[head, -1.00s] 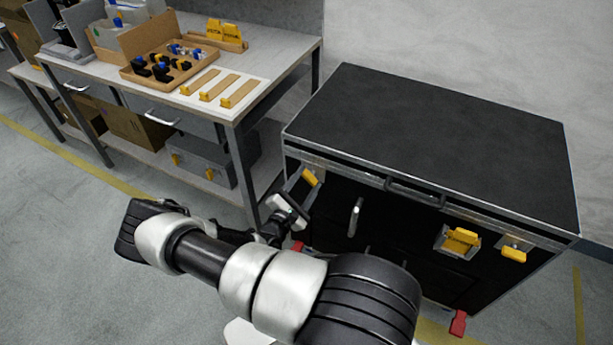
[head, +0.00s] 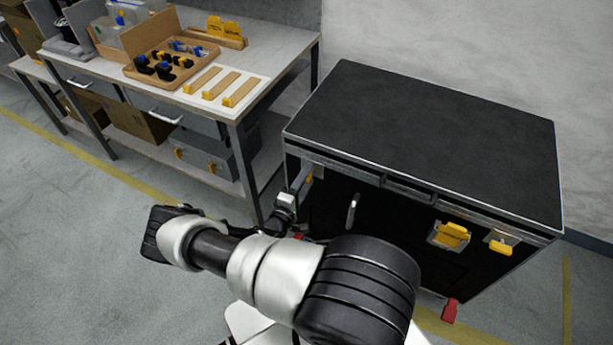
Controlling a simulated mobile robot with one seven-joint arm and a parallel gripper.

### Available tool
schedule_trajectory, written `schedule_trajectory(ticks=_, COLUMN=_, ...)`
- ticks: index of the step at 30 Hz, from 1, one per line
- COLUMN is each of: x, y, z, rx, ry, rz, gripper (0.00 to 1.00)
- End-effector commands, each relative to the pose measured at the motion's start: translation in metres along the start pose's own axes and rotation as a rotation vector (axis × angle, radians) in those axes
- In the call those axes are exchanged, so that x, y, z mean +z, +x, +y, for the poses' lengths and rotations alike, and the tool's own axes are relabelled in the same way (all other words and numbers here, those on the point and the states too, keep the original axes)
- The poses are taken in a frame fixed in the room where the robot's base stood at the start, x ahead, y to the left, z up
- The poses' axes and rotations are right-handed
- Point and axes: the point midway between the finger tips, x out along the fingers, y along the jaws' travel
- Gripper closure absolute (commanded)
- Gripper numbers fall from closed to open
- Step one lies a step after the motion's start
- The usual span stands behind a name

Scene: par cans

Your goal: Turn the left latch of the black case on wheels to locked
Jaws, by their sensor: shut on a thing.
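The black case (head: 430,135) on wheels stands at the right, its lid shut and its front facing me. Which way the latch is turned cannot be told. Two yellow fittings on grey plates, a larger one (head: 452,234) and a smaller one (head: 501,243), sit at the right of the front.
A workbench (head: 284,50) stands left of the case, with a divided box (head: 150,85) and several yellow-ended strips (head: 243,91) on top. A metal handle (head: 352,210) sticks out from the case front. A red wheel part (head: 449,310) shows below. Open floor lies at left.

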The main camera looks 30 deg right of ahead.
Motion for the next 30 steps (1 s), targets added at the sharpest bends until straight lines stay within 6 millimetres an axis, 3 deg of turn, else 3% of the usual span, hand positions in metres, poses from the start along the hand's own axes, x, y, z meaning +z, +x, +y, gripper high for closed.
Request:
schedule_trajectory(ticks=20, x=0.0006, y=0.0000, z=-0.0005, rx=0.000, ry=0.061, rz=-0.002, gripper=0.72)
schedule_trajectory(ticks=21, x=0.0006, y=-0.0001, z=-0.0005, rx=0.000, ry=0.061, rz=-0.002, gripper=0.45)
schedule_trajectory(ticks=23, x=0.0005, y=-0.0001, z=-0.0005, rx=0.000, ry=0.061, rz=-0.001, gripper=0.35)
schedule_trajectory(ticks=24, x=0.0005, y=0.0000, z=-0.0004, rx=0.000, ry=0.060, rz=-0.001, gripper=0.31)
schedule_trajectory(ticks=30, x=0.0002, y=0.0000, z=-0.0003, rx=0.000, ry=0.059, rz=-0.001, gripper=0.31)
